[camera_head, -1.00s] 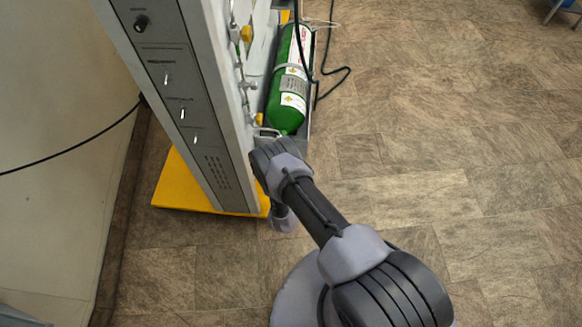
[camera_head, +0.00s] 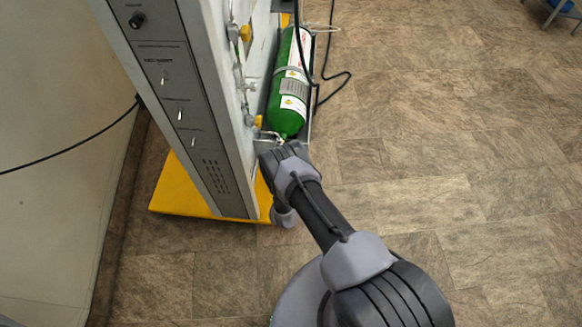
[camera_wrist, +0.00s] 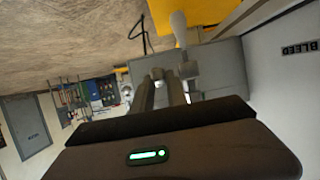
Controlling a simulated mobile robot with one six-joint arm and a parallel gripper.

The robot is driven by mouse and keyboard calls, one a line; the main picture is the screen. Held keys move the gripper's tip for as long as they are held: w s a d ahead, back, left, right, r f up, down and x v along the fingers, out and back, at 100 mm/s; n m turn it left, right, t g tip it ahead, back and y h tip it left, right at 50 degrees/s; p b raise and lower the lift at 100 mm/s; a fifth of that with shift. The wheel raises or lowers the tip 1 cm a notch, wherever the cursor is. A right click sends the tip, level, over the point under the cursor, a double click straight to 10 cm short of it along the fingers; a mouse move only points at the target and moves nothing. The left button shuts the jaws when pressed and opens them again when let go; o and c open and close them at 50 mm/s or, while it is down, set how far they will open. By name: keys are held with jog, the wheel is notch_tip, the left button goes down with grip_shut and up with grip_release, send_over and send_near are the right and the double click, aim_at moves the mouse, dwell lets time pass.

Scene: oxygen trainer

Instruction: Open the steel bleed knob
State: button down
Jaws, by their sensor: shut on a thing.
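In the wrist view, my gripper (camera_wrist: 164,76) has its two dark fingers close together, shut on a small steel part that I take for the bleed knob (camera_wrist: 188,69). The fingers hide much of it, and its turn cannot be read. A "BLEED" label (camera_wrist: 298,48) is on the pale panel at the right. In the head view, my wrist is at the lower right side of the trainer cabinet (camera_head: 200,110), just below the green cylinder. My fingertips are mostly hidden there.
The green oxygen cylinder (camera_head: 287,112) stands strapped beside the fittings, close above my wrist. A black hose (camera_head: 335,84) loops to its right. The cabinet stands on a yellow base (camera_head: 180,192).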

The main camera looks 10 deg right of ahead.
jog(key=t, duration=0.1)
jog(key=t+h, duration=0.1)
jog(key=shift+s+f+t, duration=0.1)
jog(key=shift+f+t, duration=0.1)
jog(key=shift+t, duration=0.1)
jog(key=c, duration=1.6)
grip_release()
jog(key=p+v, duration=0.2)
jog(key=v, duration=1.5)
jog(key=shift+s, duration=0.25)
